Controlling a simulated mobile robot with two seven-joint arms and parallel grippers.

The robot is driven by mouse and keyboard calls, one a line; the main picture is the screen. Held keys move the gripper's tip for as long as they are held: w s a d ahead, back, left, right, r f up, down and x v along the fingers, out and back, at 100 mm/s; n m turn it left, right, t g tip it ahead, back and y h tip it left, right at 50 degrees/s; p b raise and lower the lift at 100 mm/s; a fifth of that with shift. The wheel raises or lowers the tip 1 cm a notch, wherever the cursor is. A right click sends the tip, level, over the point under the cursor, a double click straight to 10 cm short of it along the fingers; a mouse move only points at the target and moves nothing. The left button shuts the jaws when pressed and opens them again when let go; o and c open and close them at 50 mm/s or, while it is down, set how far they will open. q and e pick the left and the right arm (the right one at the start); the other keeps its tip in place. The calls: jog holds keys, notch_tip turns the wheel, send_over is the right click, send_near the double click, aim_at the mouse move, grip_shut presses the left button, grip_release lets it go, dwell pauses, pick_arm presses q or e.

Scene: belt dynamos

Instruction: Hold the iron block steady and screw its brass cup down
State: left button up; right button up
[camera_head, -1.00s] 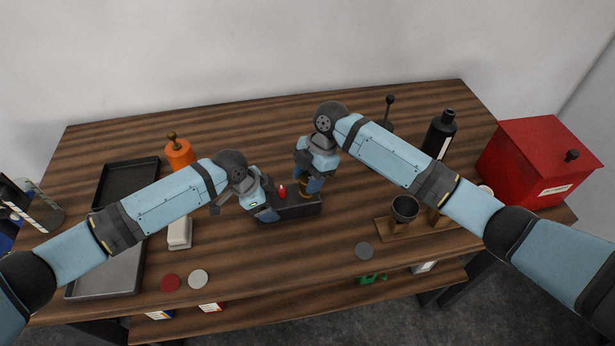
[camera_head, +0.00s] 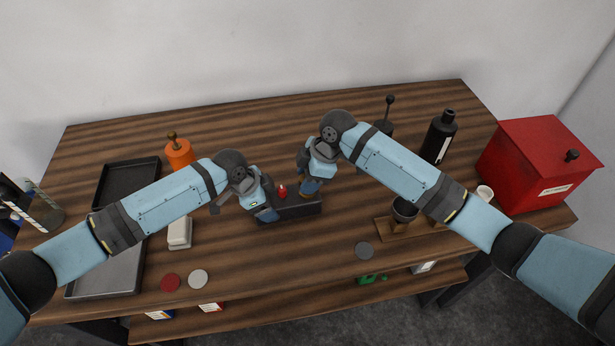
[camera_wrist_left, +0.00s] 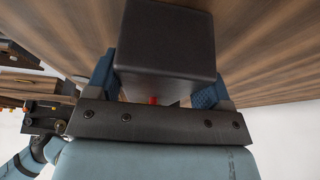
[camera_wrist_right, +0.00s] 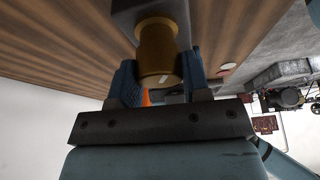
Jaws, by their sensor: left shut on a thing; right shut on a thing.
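The dark iron block (camera_head: 290,211) lies on the wooden bench, with a small red part (camera_head: 282,191) on its top. My left gripper (camera_head: 265,212) is shut on the block's left end; in the left wrist view the block (camera_wrist_left: 165,45) sits between the two blue fingers (camera_wrist_left: 165,90). The brass cup (camera_wrist_right: 157,50) is at the block's right end, and my right gripper (camera_wrist_right: 157,85) is shut on it, one finger on each side. In the head view my right gripper (camera_head: 309,188) mostly hides the cup. I cannot tell how far down the cup sits.
A wooden stand holds a dark cup (camera_head: 405,209) to the right. A black bottle (camera_head: 440,135), a red box (camera_head: 540,165) and a white cup (camera_head: 485,193) are farther right. Dark trays (camera_head: 105,270) and an orange can (camera_head: 179,154) stand left.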

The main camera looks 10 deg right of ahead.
jog(key=m+t, duration=0.2)
jog(key=m, duration=0.3)
jog(key=shift+m, duration=0.4)
jog(key=m+t+h, duration=0.1)
jog(key=m, duration=0.4)
jog(key=shift+t+h, duration=0.4)
jog(key=shift+m, duration=0.3)
jog(key=o, duration=0.9)
jog(key=shift+r, duration=0.15)
jog(key=v, duration=1.1)
jog(key=shift+s+r, duration=0.15)
jog(key=shift+r, duration=0.25)
